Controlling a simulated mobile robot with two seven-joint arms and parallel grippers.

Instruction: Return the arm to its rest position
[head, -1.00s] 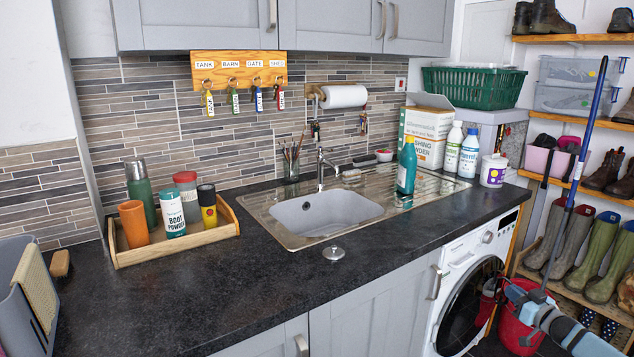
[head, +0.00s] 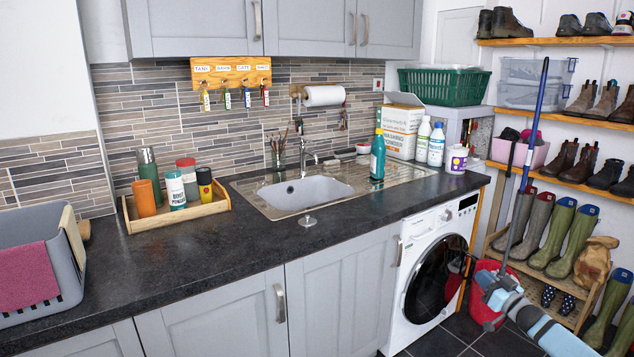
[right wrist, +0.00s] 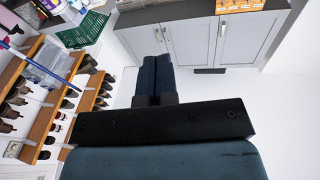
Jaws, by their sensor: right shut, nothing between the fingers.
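My right arm comes in at the bottom right of the head view. Its gripper (head: 487,279) is shut and empty, held in front of the red bucket beside the washing machine. In the right wrist view the two dark blue fingers (right wrist: 155,72) lie together with nothing between them. My left arm and gripper are not in view.
The black worktop (head: 130,270) runs along the wall, with a wooden tray (head: 135,225) of bottles and a sink (head: 300,192). Right of it are a washing machine (head: 428,275), a red bucket (head: 485,312), a blue mop pole (head: 527,150) and a boot rack (head: 570,285).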

